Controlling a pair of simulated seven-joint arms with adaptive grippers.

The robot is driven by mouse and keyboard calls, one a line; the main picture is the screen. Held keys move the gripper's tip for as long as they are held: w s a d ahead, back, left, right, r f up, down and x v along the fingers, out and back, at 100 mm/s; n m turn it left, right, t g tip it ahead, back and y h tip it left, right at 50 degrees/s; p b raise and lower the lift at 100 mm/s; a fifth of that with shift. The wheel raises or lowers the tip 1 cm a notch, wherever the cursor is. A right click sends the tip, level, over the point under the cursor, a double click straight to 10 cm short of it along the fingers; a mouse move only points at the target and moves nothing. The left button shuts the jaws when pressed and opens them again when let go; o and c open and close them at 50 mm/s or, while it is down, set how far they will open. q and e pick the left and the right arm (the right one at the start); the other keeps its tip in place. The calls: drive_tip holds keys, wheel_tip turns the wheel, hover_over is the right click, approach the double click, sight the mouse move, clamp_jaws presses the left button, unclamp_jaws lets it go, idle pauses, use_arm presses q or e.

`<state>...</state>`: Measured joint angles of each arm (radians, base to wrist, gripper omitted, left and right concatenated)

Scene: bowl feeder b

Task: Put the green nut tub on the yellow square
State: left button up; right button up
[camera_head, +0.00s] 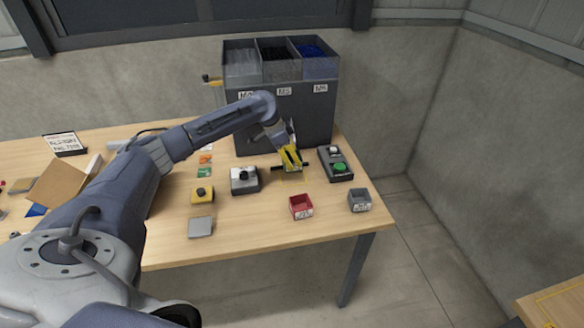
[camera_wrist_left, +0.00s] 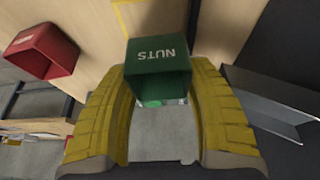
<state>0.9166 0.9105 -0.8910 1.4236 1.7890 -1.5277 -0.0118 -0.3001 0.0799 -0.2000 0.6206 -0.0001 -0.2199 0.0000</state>
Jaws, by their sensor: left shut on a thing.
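The green nut tub (camera_wrist_left: 158,68), labelled NUTS, is between the two yellow fingers of my left gripper (camera_wrist_left: 160,100) in the left wrist view. The fingers are shut on it. In the head view my left gripper (camera_head: 291,160) is low in front of the bin feeder, and I cannot make out the tub there. A thin yellow line (camera_wrist_left: 121,18) on the wood, part of the yellow square's outline, shows beyond the tub. In the head view the square (camera_head: 291,177) is mostly hidden under the gripper. I cannot tell whether the tub touches the table. My right gripper is not in view.
The dark feeder (camera_head: 285,115) with three bins stands behind the gripper. A control box (camera_head: 335,165) with a green button is close on the right. A red tub (camera_head: 301,206) and a grey tub (camera_head: 359,200) stand nearer the front edge.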

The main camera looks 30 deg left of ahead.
use_arm(q)
drive_tip(key=shift+f, duration=2.25)
drive_tip(key=shift+f, duration=0.1)
drive_tip(key=o, duration=1)
drive_tip(key=v, duration=1.2)
drive_tip(key=shift+s, duration=0.1)
